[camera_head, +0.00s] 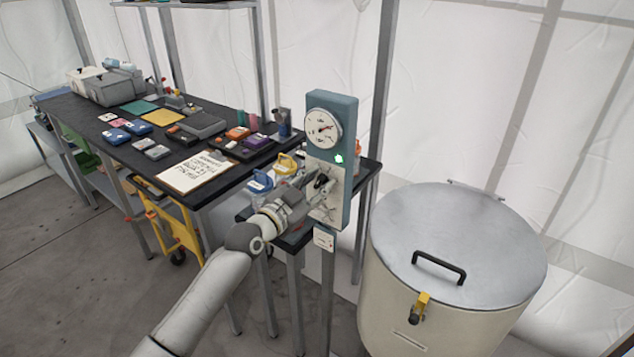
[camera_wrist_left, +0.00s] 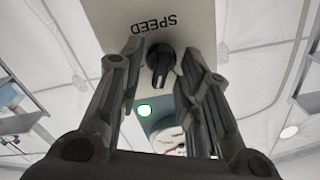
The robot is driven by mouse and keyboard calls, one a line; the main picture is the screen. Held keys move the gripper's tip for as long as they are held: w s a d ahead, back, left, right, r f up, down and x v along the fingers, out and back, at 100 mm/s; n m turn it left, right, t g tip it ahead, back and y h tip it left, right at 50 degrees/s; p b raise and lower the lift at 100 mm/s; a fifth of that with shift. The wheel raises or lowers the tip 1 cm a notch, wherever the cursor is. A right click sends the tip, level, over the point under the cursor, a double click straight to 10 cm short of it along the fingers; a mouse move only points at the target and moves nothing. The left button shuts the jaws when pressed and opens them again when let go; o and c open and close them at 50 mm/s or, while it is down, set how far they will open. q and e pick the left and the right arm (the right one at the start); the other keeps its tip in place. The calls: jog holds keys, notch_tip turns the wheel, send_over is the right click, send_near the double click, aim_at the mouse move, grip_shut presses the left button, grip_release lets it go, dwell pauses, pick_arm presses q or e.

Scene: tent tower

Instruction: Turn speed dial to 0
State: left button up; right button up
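The control box (camera_head: 332,150) is a teal post-mounted unit with a round white gauge (camera_head: 322,128) and a lit green lamp (camera_head: 339,158). The black speed dial (camera_head: 321,181) is on its pale front panel, partly hidden by my left gripper (camera_head: 318,190). In the left wrist view, the speed dial (camera_wrist_left: 160,65) sits under the word SPEED, which appears upside down. The fingers of my left gripper (camera_wrist_left: 157,85) are apart, one on each side of the dial, with visible gaps. The dial's scale setting is not readable. My right gripper is not in view.
A large cream drum (camera_head: 440,315) with a grey lid and black handle stands right of the box. A long black workbench (camera_head: 90,125) with a clipboard (camera_head: 196,172) and several small items is at left. A yellow cart (camera_head: 172,232) is beneath it.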

pick_arm(q)
jog(key=shift+w+d, duration=0.15)
jog(key=shift+w, duration=0.05)
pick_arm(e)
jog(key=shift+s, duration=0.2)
pick_arm(q)
jog(key=shift+c, duration=0.2)
jog(key=c, duration=0.6)
jog(key=shift+c, duration=0.2)
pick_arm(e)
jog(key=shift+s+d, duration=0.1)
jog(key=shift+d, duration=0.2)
